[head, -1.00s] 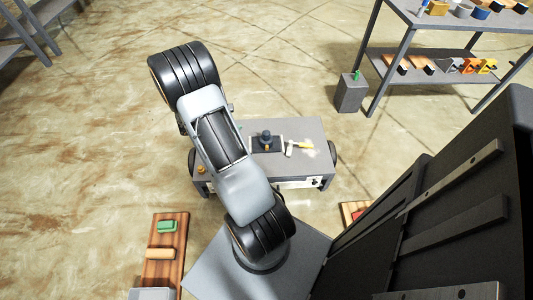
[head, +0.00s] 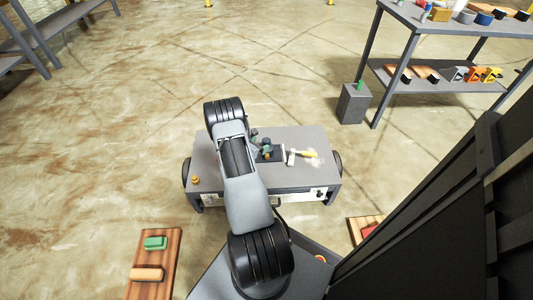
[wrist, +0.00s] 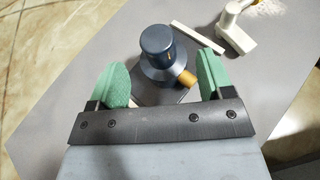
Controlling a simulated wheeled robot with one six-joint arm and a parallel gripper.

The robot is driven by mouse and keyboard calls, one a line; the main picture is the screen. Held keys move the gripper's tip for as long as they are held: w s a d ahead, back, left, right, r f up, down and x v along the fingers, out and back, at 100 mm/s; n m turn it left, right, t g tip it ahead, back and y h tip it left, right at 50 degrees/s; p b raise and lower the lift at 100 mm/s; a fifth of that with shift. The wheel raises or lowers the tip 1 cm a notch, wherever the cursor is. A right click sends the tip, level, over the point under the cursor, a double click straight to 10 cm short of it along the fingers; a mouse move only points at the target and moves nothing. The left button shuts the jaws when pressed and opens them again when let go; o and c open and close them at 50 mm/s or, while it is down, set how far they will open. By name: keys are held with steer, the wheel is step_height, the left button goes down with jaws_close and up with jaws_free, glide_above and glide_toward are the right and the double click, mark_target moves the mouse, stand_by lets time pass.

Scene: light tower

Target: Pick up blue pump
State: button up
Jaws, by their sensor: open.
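The blue pump (head: 267,146) stands upright on a dark plate on the grey bench (head: 310,175). In the wrist view the blue pump (wrist: 157,42) has a round cap, a wider base and an orange-brown spout pointing to the lower right. My gripper (wrist: 163,78) is open, with one green finger at the pump's lower left and one by its right side near the spout. It looks empty. In the head view my gripper (head: 261,143) is small and partly hidden by my arm, close to the pump. I cannot tell whether the fingers touch it.
A white tool with a yellow part (head: 308,154) lies right of the pump. A small orange item (head: 195,181) sits at the bench's left end. A loaded shelf rack (head: 440,85) and a grey box (head: 353,104) stand at the back right. Open floor lies beyond the bench.

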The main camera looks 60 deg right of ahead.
mark_target(265, 141)
steer(key=shift+b+x, duration=1.4)
steer(key=shift+x, duration=1.6)
steer(key=shift+w+r, duration=0.1)
steer(key=shift+r, duration=0.1)
jaws_close()
steer(key=shift+r, duration=0.1)
